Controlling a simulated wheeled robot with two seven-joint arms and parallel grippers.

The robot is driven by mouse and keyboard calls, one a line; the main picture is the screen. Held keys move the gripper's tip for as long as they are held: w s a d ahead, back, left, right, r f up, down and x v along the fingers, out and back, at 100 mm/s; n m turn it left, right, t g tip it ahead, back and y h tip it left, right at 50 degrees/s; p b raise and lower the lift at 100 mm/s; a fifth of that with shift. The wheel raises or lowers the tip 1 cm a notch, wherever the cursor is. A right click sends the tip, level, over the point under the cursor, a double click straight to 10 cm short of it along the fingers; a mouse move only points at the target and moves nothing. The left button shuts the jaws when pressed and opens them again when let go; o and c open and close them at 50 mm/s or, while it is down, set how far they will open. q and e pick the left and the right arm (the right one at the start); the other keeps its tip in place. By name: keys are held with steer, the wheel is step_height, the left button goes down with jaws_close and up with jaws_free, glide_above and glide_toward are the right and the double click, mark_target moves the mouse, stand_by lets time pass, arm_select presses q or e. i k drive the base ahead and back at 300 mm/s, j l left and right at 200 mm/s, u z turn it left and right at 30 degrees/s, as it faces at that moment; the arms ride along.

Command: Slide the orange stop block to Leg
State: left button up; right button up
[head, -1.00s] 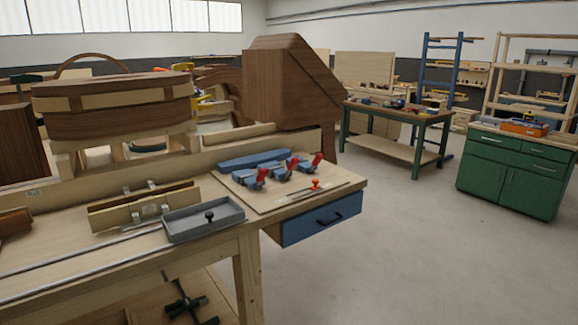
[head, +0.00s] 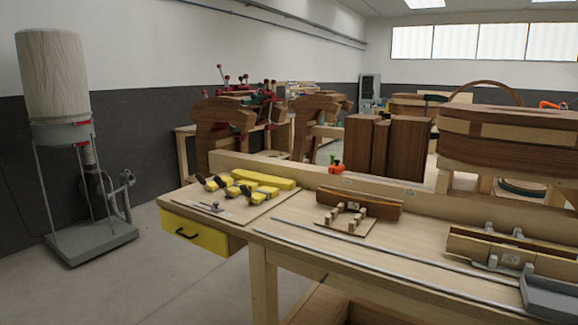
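A small orange block (head: 337,169) sits at the top edge of the long wooden fence (head: 280,174) at the back of the workbench, in the middle of the head view. A small green part shows just above it. I cannot read any label marked Leg on the fence. Neither of my grippers is in view.
The workbench (head: 385,262) carries a wooden jig with a dark curved piece (head: 359,203), yellow clamps (head: 243,191), a second jig (head: 492,247) and a grey tray (head: 551,297). A yellow drawer (head: 194,233) hangs at the left end. A dust collector (head: 58,100) stands left; floor between is clear.

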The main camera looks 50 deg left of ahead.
mark_target(337, 169)
steer(key=u, duration=1.45)
